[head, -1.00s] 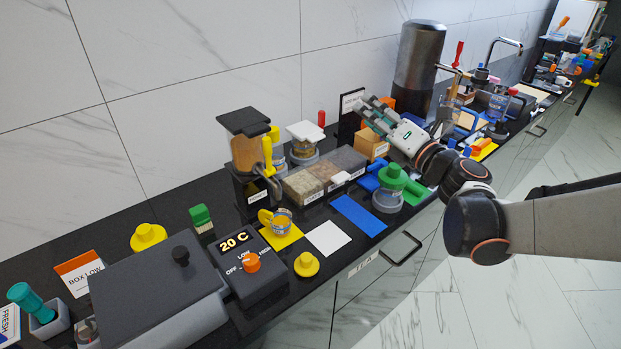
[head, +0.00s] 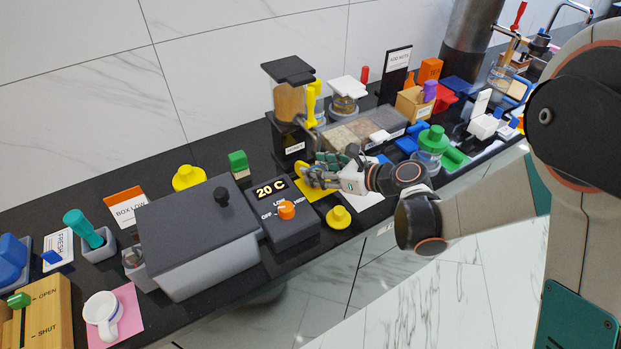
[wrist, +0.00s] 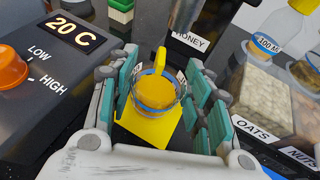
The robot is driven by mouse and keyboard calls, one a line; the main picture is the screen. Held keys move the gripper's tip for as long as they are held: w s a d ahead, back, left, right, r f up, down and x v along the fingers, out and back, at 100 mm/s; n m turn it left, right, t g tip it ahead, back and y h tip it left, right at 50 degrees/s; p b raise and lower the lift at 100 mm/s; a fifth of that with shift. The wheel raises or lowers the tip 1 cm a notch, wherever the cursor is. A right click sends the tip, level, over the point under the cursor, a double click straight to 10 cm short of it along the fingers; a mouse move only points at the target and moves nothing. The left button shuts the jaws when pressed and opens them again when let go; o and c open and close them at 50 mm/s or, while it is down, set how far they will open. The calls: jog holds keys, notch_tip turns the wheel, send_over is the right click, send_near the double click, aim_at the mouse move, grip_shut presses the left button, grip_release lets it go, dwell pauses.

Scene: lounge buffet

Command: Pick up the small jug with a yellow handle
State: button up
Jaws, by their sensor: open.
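The small jug (wrist: 152,95) is clear with a blue band and a yellow handle (wrist: 160,60). In the wrist view it stands on a yellow card (wrist: 152,130), its handle pointing away from my palm. My gripper (wrist: 161,78) is open, with one finger on each side of the jug; a gap shows on the left, and contact on the right is hard to tell. In the head view my gripper (head: 312,176) reaches in from the right over the yellow card (head: 316,193) and hides most of the jug.
A heater box with an orange knob (head: 286,210) and a "20 C" display stands left of the jug. A yellow knobbed lid (head: 339,217) lies in front.

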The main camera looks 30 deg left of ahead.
aim_at(302, 164)
jog(key=shift+b+x, duration=0.8)
jog(key=shift+x, duration=2.3)
jog(key=shift+d+r, duration=0.1)
jog(key=shift+c, duration=0.3)
grip_shut()
